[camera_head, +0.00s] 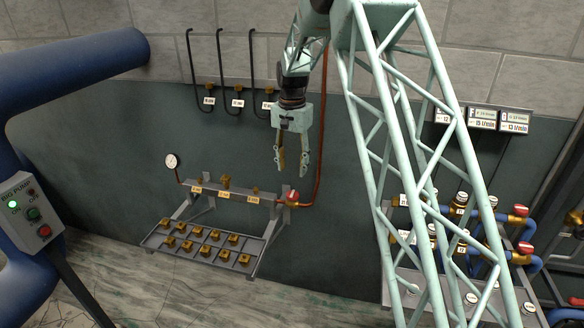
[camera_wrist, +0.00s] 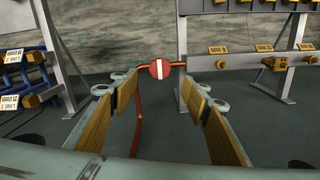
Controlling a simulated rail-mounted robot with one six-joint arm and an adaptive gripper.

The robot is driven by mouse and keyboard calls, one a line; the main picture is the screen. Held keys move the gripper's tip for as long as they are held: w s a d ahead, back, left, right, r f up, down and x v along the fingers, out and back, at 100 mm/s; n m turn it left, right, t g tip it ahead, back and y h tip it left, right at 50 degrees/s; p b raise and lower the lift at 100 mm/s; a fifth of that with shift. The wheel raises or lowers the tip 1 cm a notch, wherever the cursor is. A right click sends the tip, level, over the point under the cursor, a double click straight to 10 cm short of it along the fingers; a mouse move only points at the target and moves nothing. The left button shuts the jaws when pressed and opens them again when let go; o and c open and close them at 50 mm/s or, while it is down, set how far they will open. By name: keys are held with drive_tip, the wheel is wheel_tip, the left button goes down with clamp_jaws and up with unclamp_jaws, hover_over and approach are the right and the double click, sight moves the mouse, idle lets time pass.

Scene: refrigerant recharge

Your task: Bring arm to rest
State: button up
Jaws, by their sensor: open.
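My gripper (camera_head: 292,160) hangs from my pale green arm, fingers pointing down, in front of the dark wall panel. It is open and empty. It is above and near the right end of a grey manifold rail (camera_head: 230,194). In the wrist view my gripper (camera_wrist: 160,110) shows two separated fingers with yellowish pads and nothing between them. Beyond the fingers is a round red valve handle with a white bar (camera_wrist: 160,69). The same red valve (camera_head: 292,196) sits at the rail's right end, joined to an orange hose (camera_head: 321,150).
A tray of several brass fittings (camera_head: 209,243) lies below the rail. A pressure gauge (camera_head: 171,161) stands at its left. Black hooked tubes (camera_head: 222,65) hang on the wall. A pump control box (camera_head: 31,212) is at left. Red-handled valves (camera_head: 520,210) are at right.

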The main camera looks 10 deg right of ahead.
drive_tip(key=s+r+n+t+b, duration=0.1)
drive_tip(key=s+r+n+b, duration=0.1)
drive_tip(key=s+r, duration=1.1)
drive_tip(key=s+r+n+t+b, duration=0.1)
drive_tip(key=s+r+n, duration=0.1)
drive_tip(key=s+r, duration=1.05)
drive_tip(key=s+f+n+t+b, duration=0.1)
drive_tip(key=s+f+n, duration=0.1)
drive_tip(key=s, duration=1.6)
drive_tip(key=s+f+n+t+b, duration=0.1)
drive_tip(key=s+f+n+b, duration=0.1)
drive_tip(key=s, duration=1.7)
